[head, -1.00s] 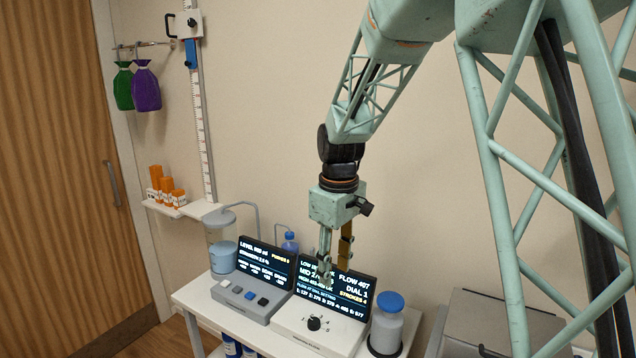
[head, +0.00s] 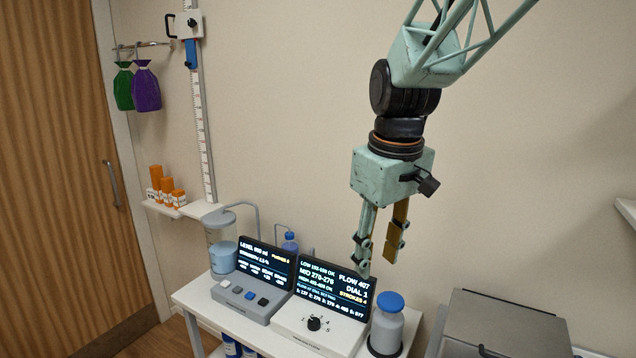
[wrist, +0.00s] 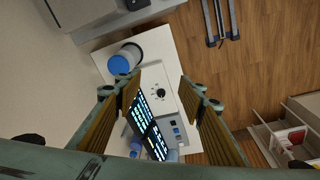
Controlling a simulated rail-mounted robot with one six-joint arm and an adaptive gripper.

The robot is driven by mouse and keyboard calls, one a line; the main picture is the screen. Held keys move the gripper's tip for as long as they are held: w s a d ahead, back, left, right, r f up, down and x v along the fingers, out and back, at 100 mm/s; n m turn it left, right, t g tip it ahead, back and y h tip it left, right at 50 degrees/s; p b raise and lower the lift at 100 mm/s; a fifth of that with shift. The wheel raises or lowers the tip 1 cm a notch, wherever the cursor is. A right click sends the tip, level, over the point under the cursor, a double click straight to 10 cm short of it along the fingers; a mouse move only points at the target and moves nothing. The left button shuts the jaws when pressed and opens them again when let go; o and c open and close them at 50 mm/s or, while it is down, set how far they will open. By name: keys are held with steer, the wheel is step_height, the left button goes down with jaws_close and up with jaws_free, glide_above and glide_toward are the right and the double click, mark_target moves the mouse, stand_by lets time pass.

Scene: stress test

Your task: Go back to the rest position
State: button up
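My gripper (head: 377,262) hangs fingers-down in the head view, above and in front of the right display panel (head: 335,287). Its two fingers are apart with nothing between them. In the wrist view my gripper (wrist: 160,108) also shows spread fingers with ribbed tan pads. Below them lie the control box with a black dial (wrist: 160,94) and the lit screens. The fingertips are clear of the table.
A white table (head: 190,294) carries two consoles, a tank (head: 222,257) and a blue-capped bottle (head: 386,322). A grey metal box (head: 500,325) stands at the right. Bags (head: 146,90) hang at the upper left. The wall area beside my arm is clear.

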steer(key=s+d+r+m, duration=0.1)
steer(key=s+d+m, duration=0.1)
steer(key=s, duration=0.8)
steer(key=s+d+r+m+t, duration=0.1)
steer(key=s+d, duration=0.3)
steer(key=s, duration=0.7)
steer(key=s+d+r+m+t, duration=0.1)
steer(key=s+d+r+m, duration=0.2)
steer(key=s, duration=0.7)
steer(key=shift+s+m, duration=0.3)
steer(key=shift+s, duration=0.05)
